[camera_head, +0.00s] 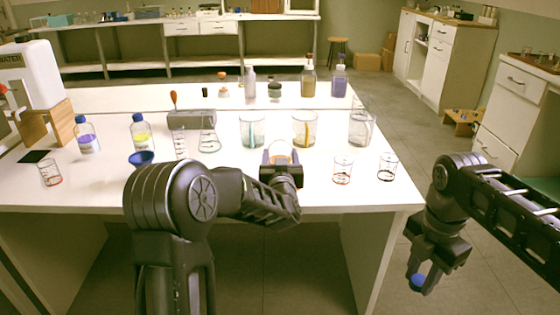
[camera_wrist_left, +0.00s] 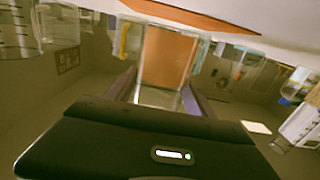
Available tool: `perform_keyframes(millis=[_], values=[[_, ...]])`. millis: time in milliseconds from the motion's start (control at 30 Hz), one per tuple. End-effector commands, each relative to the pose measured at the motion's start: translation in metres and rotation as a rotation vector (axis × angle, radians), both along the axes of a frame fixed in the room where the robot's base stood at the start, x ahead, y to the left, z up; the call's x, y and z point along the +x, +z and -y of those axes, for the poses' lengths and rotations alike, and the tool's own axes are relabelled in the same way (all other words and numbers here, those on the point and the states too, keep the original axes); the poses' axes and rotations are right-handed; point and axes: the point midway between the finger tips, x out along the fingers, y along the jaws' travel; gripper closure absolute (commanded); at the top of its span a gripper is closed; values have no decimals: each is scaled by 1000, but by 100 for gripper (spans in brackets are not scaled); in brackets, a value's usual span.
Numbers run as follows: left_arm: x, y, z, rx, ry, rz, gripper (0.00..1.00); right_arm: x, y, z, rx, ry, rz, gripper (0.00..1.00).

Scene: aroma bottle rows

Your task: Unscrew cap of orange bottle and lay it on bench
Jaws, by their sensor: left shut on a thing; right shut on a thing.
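The orange bottle (camera_head: 281,148) stands at the front edge of the bench (camera_head: 320,200), mostly hidden behind my left gripper (camera_head: 281,160). In the left wrist view its orange body (camera_wrist_left: 168,60) fills the space between the two fingers, and the left gripper is shut on it. My right gripper (camera_head: 422,277) hangs to the right of the bench, pointing down and shut on a blue cap (camera_head: 417,283). The cap is apart from the bottle and over the floor, not over the bench top.
Beakers (camera_head: 343,169) and (camera_head: 388,167) stand right of the orange bottle; larger beakers (camera_head: 304,128) stand behind it. A purple bottle (camera_head: 87,136), a yellow bottle (camera_head: 141,133) and a blue bowl (camera_head: 141,158) are at left. Bare bench lies near the front right corner.

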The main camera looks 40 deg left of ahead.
Motion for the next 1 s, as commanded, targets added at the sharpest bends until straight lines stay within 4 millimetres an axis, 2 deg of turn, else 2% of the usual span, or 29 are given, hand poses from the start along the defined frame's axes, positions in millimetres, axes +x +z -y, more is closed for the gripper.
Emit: perform_keyframes(millis=[100,467,500,733,1000], values=[[0,-8,-1,2,1,4,100,0,-2,0,0,0,0,100],[0,-12,0,2,1,4,100,0,-6,0,0,0,0,100],[0,-11,0,0,1,1,34,0,-4,0,0,0,0,100],[0,-11,0,1,1,1,16,0,-4,0,0,0,0,100],[0,-10,0,1,1,1,16,0,-3,0,0,0,0,100]])
